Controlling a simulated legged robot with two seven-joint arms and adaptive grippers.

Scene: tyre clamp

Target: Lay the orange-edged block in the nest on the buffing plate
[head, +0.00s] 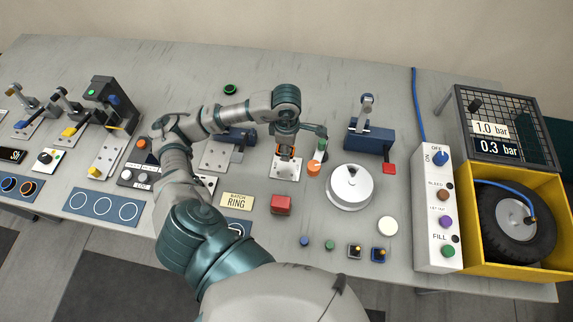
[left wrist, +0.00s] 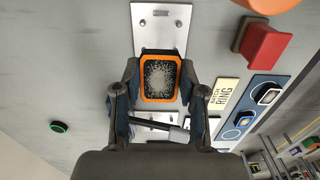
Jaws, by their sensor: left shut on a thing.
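The orange-edged block (left wrist: 160,78) shows in the left wrist view with its grey speckled face toward the camera. My left gripper (left wrist: 160,85) is shut on it, with one finger at each side. In the head view my left gripper (head: 286,148) points down over the metal buffing plate (head: 286,172), near the middle of the table. The plate (left wrist: 160,28) also shows beyond and below the block in the left wrist view. The nest is hidden behind the block and fingers, and I cannot tell whether the block touches it. My right gripper is not in view.
An orange knob (head: 313,168) and a white round dish (head: 350,187) stand right of the plate. A red block (head: 281,204) is in front. A blue clamp (head: 369,138) stands at the back right. The table's back middle is mostly clear.

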